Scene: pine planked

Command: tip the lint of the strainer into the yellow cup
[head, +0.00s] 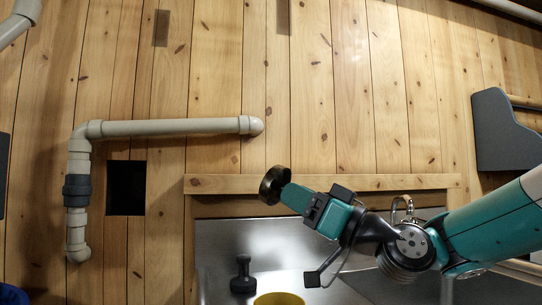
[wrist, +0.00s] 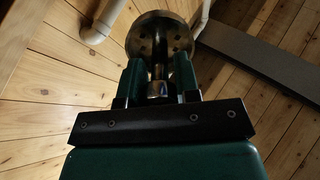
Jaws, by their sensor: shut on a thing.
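The strainer is a dark, round metal piece (head: 273,185) at the left end of my arm in the head view, tilted on its side. In the wrist view its holed disc (wrist: 148,36) faces the camera, with a short stem. My gripper (head: 290,197) is shut on that stem; its two green fingers (wrist: 159,82) stand on either side of it. The yellow cup (head: 279,299) shows only its upper part at the bottom edge of the head view, well below the strainer. I cannot make out any lint.
A dark knobbed object (head: 243,274) stands left of the cup on the steel surface (head: 285,240). A wooden ledge (head: 230,184) runs behind. A beige pipe (head: 175,127) crosses the plank wall. A grey bracket (head: 505,135) is at right, a blue thing (head: 12,294) at lower left.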

